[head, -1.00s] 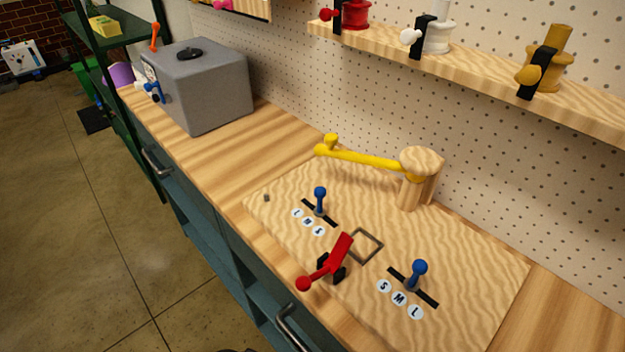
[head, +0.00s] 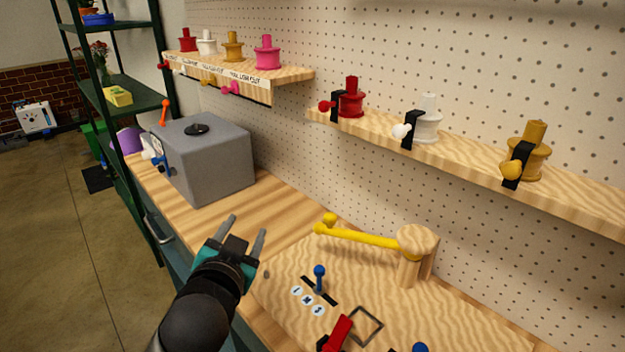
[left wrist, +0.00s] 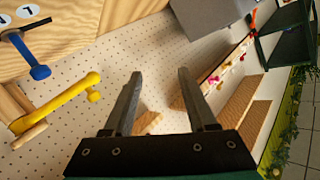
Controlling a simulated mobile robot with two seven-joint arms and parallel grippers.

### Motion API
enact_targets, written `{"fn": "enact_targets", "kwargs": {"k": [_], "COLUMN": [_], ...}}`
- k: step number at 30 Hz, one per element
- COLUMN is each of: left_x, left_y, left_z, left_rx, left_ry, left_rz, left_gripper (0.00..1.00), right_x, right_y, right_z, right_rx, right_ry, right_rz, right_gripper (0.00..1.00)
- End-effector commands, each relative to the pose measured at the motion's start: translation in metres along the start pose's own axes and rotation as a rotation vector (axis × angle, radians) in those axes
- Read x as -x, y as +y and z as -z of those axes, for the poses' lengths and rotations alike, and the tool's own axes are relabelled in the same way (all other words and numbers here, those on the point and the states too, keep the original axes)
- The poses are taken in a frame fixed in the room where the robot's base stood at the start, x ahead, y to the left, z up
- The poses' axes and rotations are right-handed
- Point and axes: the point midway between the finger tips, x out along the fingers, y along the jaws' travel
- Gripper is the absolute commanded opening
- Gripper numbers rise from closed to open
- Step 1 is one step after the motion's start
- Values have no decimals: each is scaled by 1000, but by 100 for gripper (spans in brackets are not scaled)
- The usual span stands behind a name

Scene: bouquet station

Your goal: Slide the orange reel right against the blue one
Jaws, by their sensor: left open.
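No reel that is clearly orange and no blue reel shows. The nearest in colour are a mustard-yellow reel (head: 528,155) at the right end of the near wall shelf and a smaller mustard one (head: 232,46) on the far wall shelf, between a white reel (head: 207,43) and a pink reel (head: 267,52). My left gripper (head: 247,225) is open and empty above the bench, in front of the grey box and well apart from the shelves. Its two fingers (left wrist: 159,75) also show spread and empty in the left wrist view. My right gripper is not in view.
A grey box (head: 208,160) stands on the bench beyond my left gripper. A wooden post with a yellow arm (head: 365,238) rises from the board, near a blue lever (head: 319,272) and a red lever (head: 338,332). The near shelf (head: 465,150) also carries red and white reels.

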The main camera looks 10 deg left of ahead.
Motion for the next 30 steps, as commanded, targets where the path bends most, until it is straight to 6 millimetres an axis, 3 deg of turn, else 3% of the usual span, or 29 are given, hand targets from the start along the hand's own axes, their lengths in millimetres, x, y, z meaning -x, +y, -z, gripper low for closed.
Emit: {"fn": "enact_targets", "kwargs": {"k": [1, 4, 7, 12, 15, 21, 25, 30], "left_x": [-8, -11, -1, 37, 65, 117, 139, 149], "left_y": [-17, -43, -63, -82, -85, -77, -70, -70], "left_z": [38, 106, 171, 267, 312, 373, 395, 410], "left_rx": [-30, -96, -177, -360, -495, -830, -1090, -1461], "left_ry": [124, 356, 581, 939, 1128, 1427, 1548, 1593], "left_rz": [51, 137, 212, 318, 368, 440, 464, 473], "left_gripper": [57, 57, 57, 57, 57, 57, 57, 57], "right_x": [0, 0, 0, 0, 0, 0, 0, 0], "right_y": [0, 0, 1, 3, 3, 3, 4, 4], "right_z": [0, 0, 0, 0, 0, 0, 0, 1], "right_rx": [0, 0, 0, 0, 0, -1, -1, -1], "right_ry": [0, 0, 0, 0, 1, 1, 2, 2], "right_rz": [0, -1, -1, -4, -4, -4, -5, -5], "right_gripper": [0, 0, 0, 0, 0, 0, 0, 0]}}
